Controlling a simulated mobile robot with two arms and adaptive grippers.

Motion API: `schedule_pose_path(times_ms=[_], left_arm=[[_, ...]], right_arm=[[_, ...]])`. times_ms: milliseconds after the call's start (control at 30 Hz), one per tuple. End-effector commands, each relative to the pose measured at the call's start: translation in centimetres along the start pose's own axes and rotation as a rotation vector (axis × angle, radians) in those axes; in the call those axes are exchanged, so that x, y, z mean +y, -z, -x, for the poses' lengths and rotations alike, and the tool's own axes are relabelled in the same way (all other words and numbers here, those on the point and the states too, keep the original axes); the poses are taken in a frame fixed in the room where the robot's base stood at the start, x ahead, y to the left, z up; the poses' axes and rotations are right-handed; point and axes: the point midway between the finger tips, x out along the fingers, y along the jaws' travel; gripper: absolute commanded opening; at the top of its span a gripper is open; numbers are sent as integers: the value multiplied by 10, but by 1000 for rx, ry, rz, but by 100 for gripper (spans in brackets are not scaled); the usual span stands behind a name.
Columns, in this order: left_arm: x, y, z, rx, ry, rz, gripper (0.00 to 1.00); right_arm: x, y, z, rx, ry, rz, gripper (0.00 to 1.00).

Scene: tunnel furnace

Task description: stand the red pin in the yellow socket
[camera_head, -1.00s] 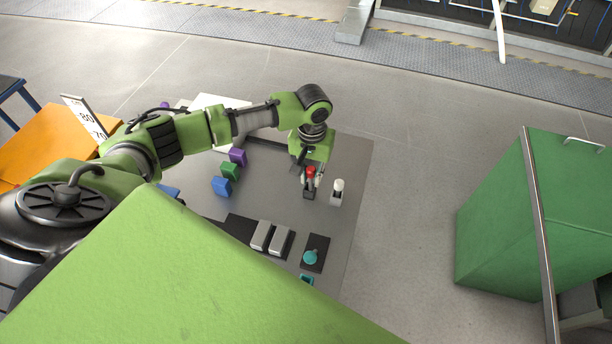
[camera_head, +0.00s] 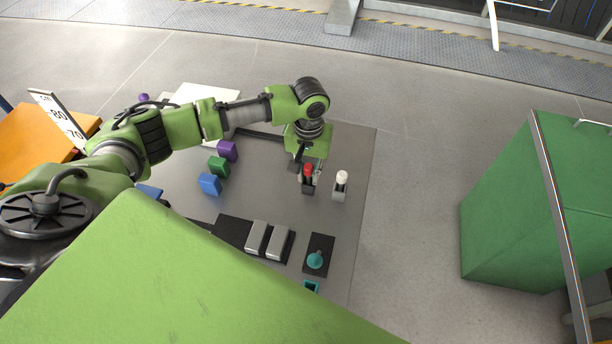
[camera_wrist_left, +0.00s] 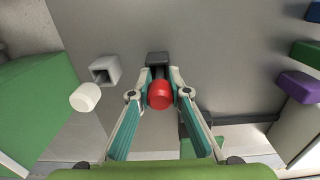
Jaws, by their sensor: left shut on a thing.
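The red pin (camera_head: 308,168) is upright at a dark block (camera_head: 308,187) near the right side of the grey table. My left gripper (camera_head: 311,163) reaches it from the far side. In the left wrist view the red pin (camera_wrist_left: 159,95) is between the fingers of the left gripper (camera_wrist_left: 160,76), which are shut on it. The dark block (camera_wrist_left: 157,59) shows just beyond it. I cannot tell whether the pin's lower end is still inside the block. I see no yellow socket in these frames. My right gripper is out of view.
A white pin (camera_head: 341,177) stands in a pale socket (camera_head: 338,194) just right of the red one. Purple (camera_head: 227,150), green (camera_head: 218,167) and blue (camera_head: 209,184) blocks are to the left. A teal knob (camera_head: 315,260) is nearer. A green cabinet (camera_head: 520,220) stands beyond the open floor.

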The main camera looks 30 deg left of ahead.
Motion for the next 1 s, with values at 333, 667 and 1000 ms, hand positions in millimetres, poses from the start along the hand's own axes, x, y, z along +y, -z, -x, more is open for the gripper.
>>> schedule_pose_path(times_ms=[333,667,1000], left_arm=[[0,-1,-2,-2,-1,1,20],[0,0,-2,-1,0,0,34],[0,1,33,3,-3,0,34]], right_arm=[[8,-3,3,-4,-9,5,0],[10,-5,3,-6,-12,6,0],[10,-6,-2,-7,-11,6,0]])
